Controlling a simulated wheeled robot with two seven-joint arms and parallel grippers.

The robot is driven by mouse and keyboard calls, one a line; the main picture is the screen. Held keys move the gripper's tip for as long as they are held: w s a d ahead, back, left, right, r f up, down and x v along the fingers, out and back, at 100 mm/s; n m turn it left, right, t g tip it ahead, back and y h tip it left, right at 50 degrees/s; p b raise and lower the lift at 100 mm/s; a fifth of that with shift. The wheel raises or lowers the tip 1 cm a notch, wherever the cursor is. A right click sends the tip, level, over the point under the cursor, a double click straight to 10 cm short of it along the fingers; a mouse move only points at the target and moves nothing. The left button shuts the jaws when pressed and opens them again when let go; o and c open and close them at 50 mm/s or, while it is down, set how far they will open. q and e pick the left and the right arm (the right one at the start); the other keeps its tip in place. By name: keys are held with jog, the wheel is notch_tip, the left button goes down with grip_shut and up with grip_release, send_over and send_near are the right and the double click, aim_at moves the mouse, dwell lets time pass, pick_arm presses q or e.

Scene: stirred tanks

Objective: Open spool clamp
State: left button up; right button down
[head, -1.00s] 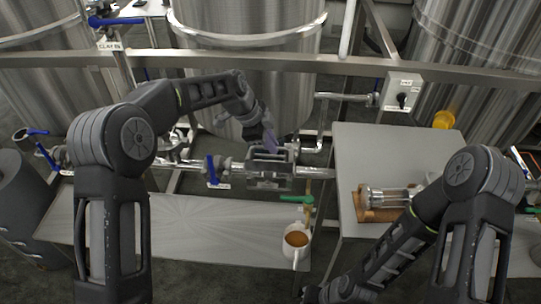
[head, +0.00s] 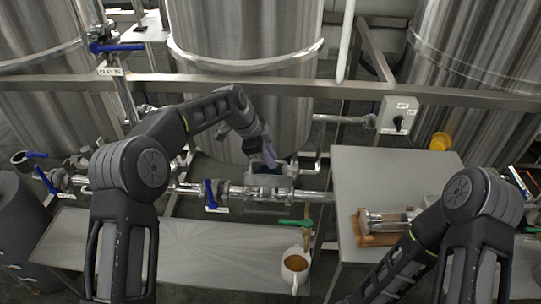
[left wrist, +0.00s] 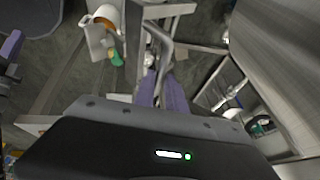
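The steel pipe run holds a blocky metal spool section with its clamp (head: 272,182), in the middle of the head view. My left gripper (head: 268,163) reaches down onto its top from behind, lavender fingers pointing at it. In the left wrist view the two purple fingers (left wrist: 161,90) lie close together beside a bent steel pipe (left wrist: 160,40). Whether they grip the clamp is hidden. A dark part with a purple piece at the left edge of that view looks like my right gripper (left wrist: 10,46). Its finger gap does not show.
A blue-handled valve (head: 211,195) sits left on the pipe. A glass-and-steel cylinder (head: 388,222) lies on the right table (head: 380,165).

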pick_arm(q)
jog(key=shift+o, duration=1.4)
jog(key=shift+w, duration=0.15)
jog(key=shift+o, duration=0.3)
jog(key=shift+r, duration=0.3)
jog(key=v, duration=0.7)
jog(key=shift+r+b, duration=0.2)
jog(key=shift+b, duration=0.2)
jog(key=shift+a, duration=0.1)
